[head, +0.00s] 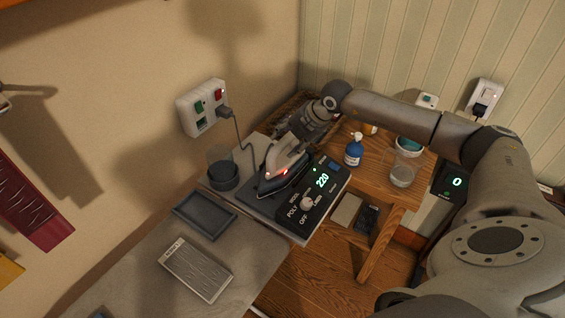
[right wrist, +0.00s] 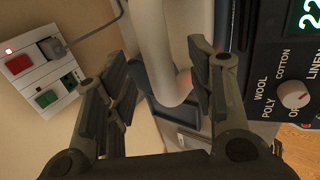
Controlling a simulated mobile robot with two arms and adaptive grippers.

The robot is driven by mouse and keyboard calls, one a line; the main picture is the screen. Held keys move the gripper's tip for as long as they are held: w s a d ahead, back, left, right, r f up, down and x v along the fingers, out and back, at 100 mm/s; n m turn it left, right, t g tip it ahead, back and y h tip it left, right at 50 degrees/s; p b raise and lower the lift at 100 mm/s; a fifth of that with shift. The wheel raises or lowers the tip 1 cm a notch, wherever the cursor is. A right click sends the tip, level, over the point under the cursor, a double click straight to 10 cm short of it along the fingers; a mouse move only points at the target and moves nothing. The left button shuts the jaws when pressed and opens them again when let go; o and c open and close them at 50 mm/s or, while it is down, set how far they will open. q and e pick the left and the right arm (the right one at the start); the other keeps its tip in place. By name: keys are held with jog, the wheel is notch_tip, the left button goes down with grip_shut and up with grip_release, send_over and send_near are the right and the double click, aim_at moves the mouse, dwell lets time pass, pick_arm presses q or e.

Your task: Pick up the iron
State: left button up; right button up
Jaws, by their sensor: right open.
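The iron (head: 277,172), light grey with a dark soleplate and a glowing red light, sits on the grey control station (head: 293,234) with the green 220 display and a dial. My right gripper (head: 296,136) is at the iron's upper rear end. In the right wrist view, the open fingers of my right gripper (right wrist: 158,62) stand on either side of the iron's pale handle (right wrist: 163,60), with a gap visible to the left finger. Whether the right finger touches the handle, I cannot tell. My left gripper is out of view.
A cord runs from the wall outlet (head: 203,107) toward the iron. A dark cup (head: 223,177), a grey tray (head: 205,214) and a patterned box (head: 196,268) lie to the left. A blue bottle (head: 353,150) and a glass jar (head: 402,172) stand on the wooden table (head: 378,187).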

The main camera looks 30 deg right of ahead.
jog(key=shift+x, duration=1.2)
grip_shut()
jog(key=shift+w+r, duration=0.1)
jog(key=shift+r, duration=0.15)
